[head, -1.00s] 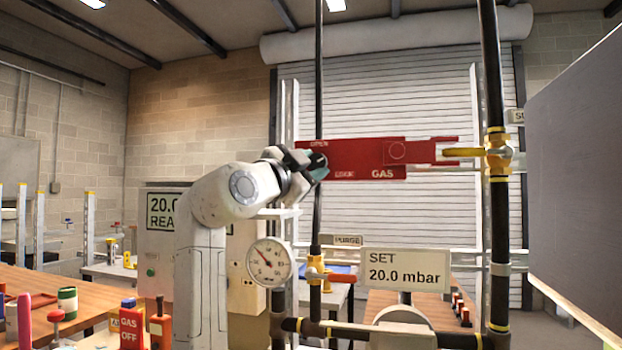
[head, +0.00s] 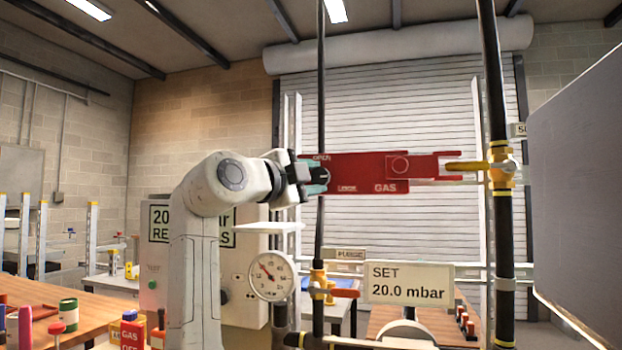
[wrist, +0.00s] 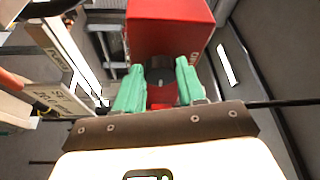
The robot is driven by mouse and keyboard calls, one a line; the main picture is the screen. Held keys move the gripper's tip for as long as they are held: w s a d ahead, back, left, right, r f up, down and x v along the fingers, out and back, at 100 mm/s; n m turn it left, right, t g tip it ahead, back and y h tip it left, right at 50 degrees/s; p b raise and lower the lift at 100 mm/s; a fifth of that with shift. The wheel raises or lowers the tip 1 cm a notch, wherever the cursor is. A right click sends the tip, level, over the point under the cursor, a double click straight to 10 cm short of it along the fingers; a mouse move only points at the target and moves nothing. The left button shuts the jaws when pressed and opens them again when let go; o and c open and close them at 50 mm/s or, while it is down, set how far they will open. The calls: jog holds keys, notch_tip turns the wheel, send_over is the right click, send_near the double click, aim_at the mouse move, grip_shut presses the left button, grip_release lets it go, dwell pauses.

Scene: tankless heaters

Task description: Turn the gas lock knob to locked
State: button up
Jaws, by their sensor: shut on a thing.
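The red gas lock body (head: 365,173) sits level in the middle of the head view, marked OPEN above, LOCK below and GAS. Its right end reaches a yellow valve handle (head: 467,166) on a black pipe. My gripper (head: 318,176) is at the body's left end, its teal fingers shut on the gas lock knob. In the wrist view the knob (wrist: 160,94) shows as a dark shape between the fingers, in front of the red body (wrist: 170,30). The fingers mostly hide the knob in the head view, so I cannot tell its setting.
A dial gauge (head: 270,276) and a SET 20.0 mbar sign (head: 410,284) are below. A red-handled purge valve (head: 343,292) is on the left pipe. A large grey panel (head: 575,180) stands at the right. A wooden bench (head: 100,297) with tools is at the left.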

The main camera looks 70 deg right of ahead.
jog(key=o, duration=1.1)
jog(key=shift+c, duration=0.2)
jog(key=v, duration=1.1)
jog(key=shift+d, duration=0.1)
